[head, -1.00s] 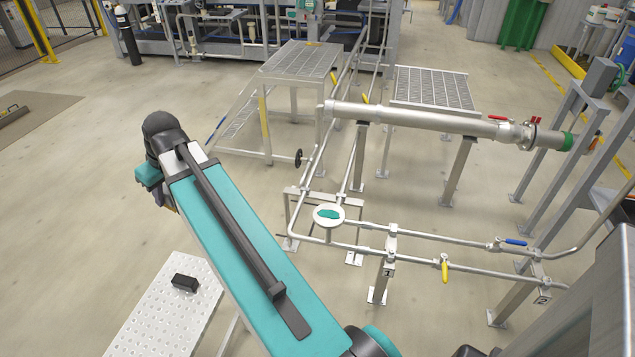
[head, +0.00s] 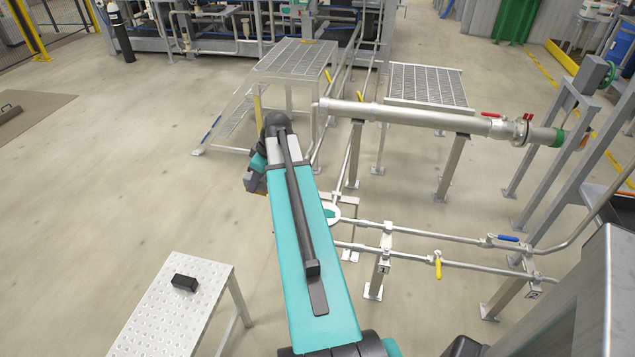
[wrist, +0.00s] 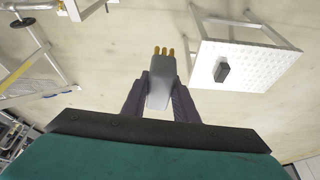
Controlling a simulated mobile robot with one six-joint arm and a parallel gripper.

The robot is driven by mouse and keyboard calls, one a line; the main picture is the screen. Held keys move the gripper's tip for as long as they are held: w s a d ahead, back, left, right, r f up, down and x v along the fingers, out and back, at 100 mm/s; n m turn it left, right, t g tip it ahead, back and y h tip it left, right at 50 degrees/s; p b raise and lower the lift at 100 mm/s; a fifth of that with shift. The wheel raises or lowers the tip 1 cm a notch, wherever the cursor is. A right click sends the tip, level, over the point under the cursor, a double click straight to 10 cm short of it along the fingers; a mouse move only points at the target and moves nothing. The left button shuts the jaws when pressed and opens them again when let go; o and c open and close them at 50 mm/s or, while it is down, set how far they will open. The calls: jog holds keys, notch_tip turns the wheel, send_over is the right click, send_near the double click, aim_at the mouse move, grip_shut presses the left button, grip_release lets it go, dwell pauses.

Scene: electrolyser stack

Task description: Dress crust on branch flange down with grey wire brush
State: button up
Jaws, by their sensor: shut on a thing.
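In the wrist view my gripper (wrist: 160,104) is shut on the grey wire brush (wrist: 160,92), a grey block with several short brass-coloured bristle tufts pointing away from me. A pale round flange with a teal crust patch (head: 332,213) sits on the low pipework just right of my arm. My arm covers its left part. I cannot make out the flange or the crust in the wrist view, and the brush touches nothing there.
A perforated white table (head: 172,312) with a black block (head: 185,282) on it stands at lower left. Pipes with a blue-handled valve (head: 508,238) and a yellow-handled valve (head: 438,268) run right. A large pipe (head: 420,118) crosses behind.

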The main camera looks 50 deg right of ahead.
jog(key=s+d+f+p, duration=0.1)
jog(key=s+d+f, duration=0.2)
jog(key=s+d, duration=0.3)
jog(key=s+d+f+n, duration=0.1)
jog(key=s+d+f, duration=0.2)
jog(key=s+d, duration=0.3)
jog(key=shift+s+d+f+p, duration=0.3)
jog(key=shift+s+d+p, duration=0.1)
jog(key=shift+d, duration=0.7)
jog(key=shift+w, duration=0.1)
